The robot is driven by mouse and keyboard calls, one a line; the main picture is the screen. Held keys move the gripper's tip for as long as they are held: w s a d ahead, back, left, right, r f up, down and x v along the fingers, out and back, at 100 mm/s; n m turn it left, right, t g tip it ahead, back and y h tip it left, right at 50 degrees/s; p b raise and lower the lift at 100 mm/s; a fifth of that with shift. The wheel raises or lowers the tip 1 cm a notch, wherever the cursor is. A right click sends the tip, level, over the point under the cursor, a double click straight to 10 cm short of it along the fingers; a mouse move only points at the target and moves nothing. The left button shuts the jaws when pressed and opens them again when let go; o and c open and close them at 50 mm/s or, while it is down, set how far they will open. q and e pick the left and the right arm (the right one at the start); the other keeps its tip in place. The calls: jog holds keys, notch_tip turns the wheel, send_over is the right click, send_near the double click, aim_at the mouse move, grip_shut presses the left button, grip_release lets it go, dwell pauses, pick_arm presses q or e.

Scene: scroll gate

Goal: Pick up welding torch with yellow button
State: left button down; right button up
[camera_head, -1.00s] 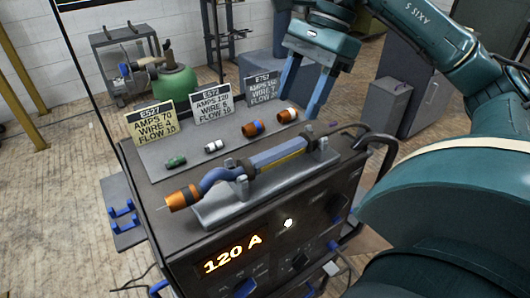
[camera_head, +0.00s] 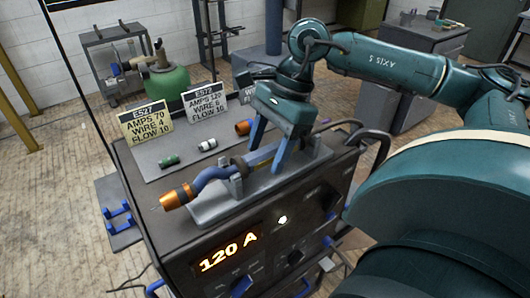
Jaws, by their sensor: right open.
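The welding torch (camera_head: 211,175) rests in a grey cradle (camera_head: 212,209) on top of the welding machine. It has an orange nozzle at the left end and a bent blue neck. My right gripper (camera_head: 265,161) is over the torch's blue handle, with one blue finger on the far side and one on the near side. The jaws are open, and I cannot tell whether they touch the handle. The gripper hides much of the handle, and the yellow button is not clearly visible. My left gripper is not in view.
The welding machine (camera_head: 165,235) shows 120 A. Several loose nozzles, including a green one (camera_head: 169,160) and a white one (camera_head: 208,145), lie behind the torch. Sign cards (camera_head: 145,122) stand along the back edge. A dark handle bar (camera_head: 372,140) rises at the machine's right end.

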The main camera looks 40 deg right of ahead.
jog(key=shift+f+b, duration=0.25)
jog(key=shift+b, duration=0.2)
dwell(0.4)
jog(key=shift+r, duration=0.1)
jog(key=c, duration=1.2)
